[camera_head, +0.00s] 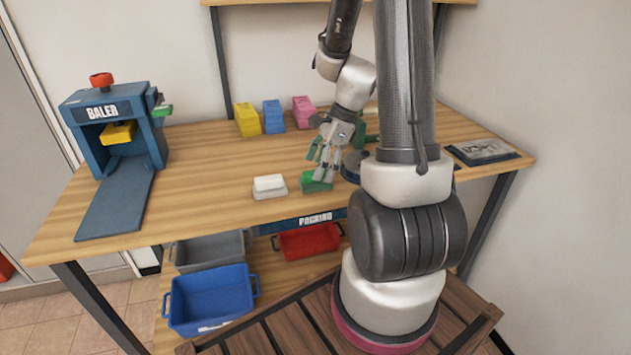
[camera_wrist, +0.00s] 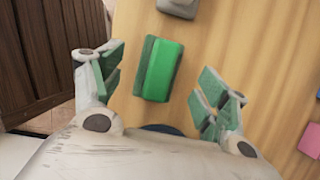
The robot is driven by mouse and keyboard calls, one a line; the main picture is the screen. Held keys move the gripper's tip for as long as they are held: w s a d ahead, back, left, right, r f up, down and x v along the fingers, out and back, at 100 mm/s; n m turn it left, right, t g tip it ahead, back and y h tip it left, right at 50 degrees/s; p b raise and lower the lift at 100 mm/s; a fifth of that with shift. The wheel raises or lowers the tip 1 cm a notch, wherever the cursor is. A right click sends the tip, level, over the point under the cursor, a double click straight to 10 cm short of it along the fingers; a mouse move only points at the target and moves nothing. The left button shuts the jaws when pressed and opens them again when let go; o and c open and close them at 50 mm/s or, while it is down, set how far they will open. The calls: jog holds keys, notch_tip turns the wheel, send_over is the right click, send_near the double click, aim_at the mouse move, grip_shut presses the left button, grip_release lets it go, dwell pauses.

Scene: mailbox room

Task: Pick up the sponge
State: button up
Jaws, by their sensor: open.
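The sponge (camera_head: 315,181) is a green block lying on the wooden table near its front edge, to the right of a white block. In the wrist view the green sponge (camera_wrist: 161,69) has a darker green side strip and lies between and just beyond the fingers. My gripper (camera_head: 325,163) is above and close to the sponge. In the wrist view my gripper (camera_wrist: 158,92) is open, its green-padded fingers wide apart on either side of the sponge, holding nothing.
The white block (camera_head: 269,187) is left of the sponge. Yellow (camera_head: 247,119), blue (camera_head: 273,116) and pink (camera_head: 303,112) blocks stand at the back. A blue baler (camera_head: 117,133) is at the left. Grey, red and blue bins (camera_head: 211,300) sit below. The table middle (camera_head: 215,160) is clear.

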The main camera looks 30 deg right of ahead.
jog(key=x, duration=0.3)
jog(key=shift+f, duration=0.4)
jog(key=shift+d, duration=0.1)
jog(key=shift+c, duration=0.2)
jog(key=c, duration=1.1)
jog(key=shift+o, duration=0.2)
notch_tip(320, 180, up, 10)
jog(key=shift+r, duration=0.1)
